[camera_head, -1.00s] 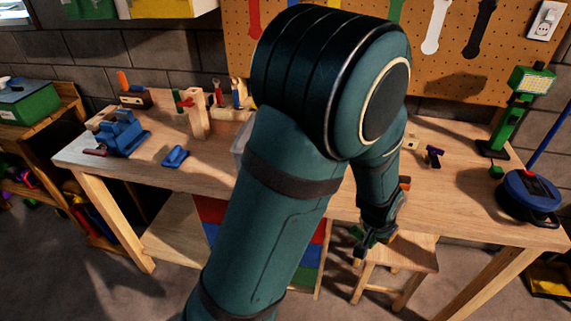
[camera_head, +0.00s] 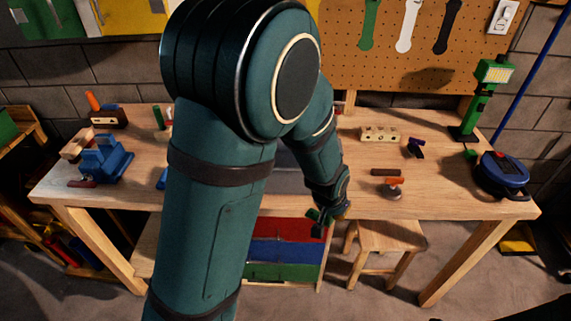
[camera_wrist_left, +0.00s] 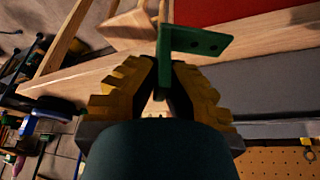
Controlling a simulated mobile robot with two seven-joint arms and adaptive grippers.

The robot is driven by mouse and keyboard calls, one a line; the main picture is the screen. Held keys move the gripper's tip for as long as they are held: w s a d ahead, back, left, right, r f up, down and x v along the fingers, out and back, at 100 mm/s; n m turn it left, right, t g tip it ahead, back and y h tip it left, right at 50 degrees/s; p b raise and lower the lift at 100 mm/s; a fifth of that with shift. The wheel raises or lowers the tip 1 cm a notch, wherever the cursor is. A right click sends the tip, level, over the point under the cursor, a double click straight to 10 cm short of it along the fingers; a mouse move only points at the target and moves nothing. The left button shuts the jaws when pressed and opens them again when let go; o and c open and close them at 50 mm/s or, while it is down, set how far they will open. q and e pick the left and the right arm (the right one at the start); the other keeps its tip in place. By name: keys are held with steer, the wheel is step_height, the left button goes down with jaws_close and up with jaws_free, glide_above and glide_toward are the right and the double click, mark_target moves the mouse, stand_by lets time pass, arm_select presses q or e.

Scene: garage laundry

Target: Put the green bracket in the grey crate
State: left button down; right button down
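My left gripper (camera_wrist_left: 165,82) is shut on the green bracket (camera_wrist_left: 198,42), an L-shaped plate with holes that sticks out beyond the yellow fingertips. In the head view my left gripper (camera_head: 329,214) and the bracket (camera_head: 314,217) show small, by the front edge of the workbench. The grey crate (camera_head: 286,181) is mostly hidden behind my left arm in the head view; only a grey patch shows on the bench. A broad grey surface in the wrist view (camera_wrist_left: 270,88), right of the bracket, looks like its wall. My right gripper is not in view.
The wooden workbench (camera_head: 450,200) holds a blue vise (camera_head: 105,158) at left and a blue round case (camera_head: 502,175) at right. A wooden block with holes (camera_head: 380,134) and small parts lie right of my arm. A stool (camera_head: 385,238) and coloured drawers (camera_head: 285,250) are below.

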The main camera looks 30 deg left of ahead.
arm_select(q)
steer(key=shift+s+f, duration=0.1)
steer(key=shift+f, duration=0.2)
steer(key=shift+d+f, duration=0.1)
steer(key=shift+f, duration=0.05)
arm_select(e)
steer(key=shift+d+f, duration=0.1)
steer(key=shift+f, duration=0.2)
arm_select(q)
steer(key=shift+r, duration=0.2)
